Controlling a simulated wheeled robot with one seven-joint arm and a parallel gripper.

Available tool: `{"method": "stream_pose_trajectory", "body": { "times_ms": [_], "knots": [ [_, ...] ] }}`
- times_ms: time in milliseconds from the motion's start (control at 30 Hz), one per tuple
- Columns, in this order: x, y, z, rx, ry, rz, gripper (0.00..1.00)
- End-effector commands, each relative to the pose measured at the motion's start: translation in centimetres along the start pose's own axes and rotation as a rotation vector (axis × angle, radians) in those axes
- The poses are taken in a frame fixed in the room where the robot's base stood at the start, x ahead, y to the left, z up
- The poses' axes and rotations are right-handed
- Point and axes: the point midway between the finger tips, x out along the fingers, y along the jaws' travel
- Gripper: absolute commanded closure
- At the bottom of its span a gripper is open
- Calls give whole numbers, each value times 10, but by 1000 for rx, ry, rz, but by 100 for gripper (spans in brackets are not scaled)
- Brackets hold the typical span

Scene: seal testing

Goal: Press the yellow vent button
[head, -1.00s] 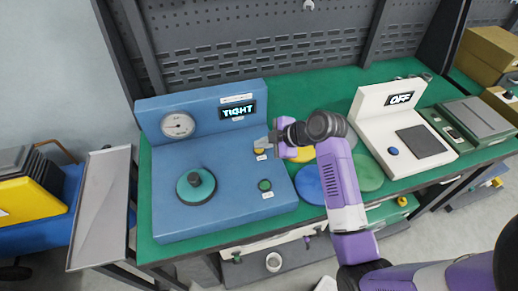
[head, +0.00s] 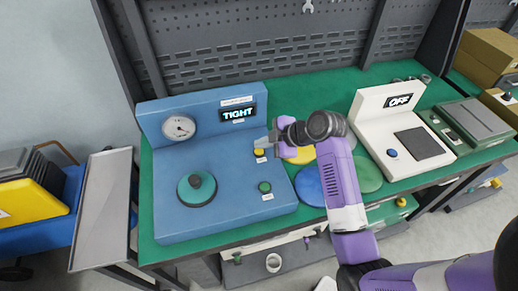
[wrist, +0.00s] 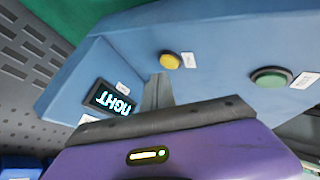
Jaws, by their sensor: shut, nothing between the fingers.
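The yellow vent button (head: 258,152) is on the top of the blue tester (head: 225,175), with a small white label beside it. It also shows clearly in the wrist view (wrist: 169,60), up and just right of the fingertips. My gripper (head: 262,142) is shut and empty. Its tips are close to the yellow button, on the display side of it. In the wrist view the gripper tips (wrist: 158,78) show as a narrow grey wedge, apart from the button in the picture. The tester's display (head: 237,113) reads TIGHT.
A green button (head: 265,187) sits nearer the front of the tester. A teal round knob (head: 196,188) and a gauge (head: 178,127) are on its left. Coloured discs (head: 309,185) lie right of it. A white unit (head: 402,130) reading OFF stands further right.

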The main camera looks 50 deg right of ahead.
Motion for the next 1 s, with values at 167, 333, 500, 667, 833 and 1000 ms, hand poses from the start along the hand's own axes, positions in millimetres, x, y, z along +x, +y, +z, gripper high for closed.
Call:
{"method": "stream_pose_trajectory", "body": {
  "times_ms": [167,333,500,667,833,1000],
  "knots": [
    [0,0,0,0,0,0,100],
    [-1,1,-1,0,0,0,100],
    [-10,7,-7,-1,0,1,100],
    [-20,15,-15,-1,0,1,100],
    [-31,23,-23,-1,0,1,100],
    [-36,26,-26,-1,0,1,100]
  ]
}}
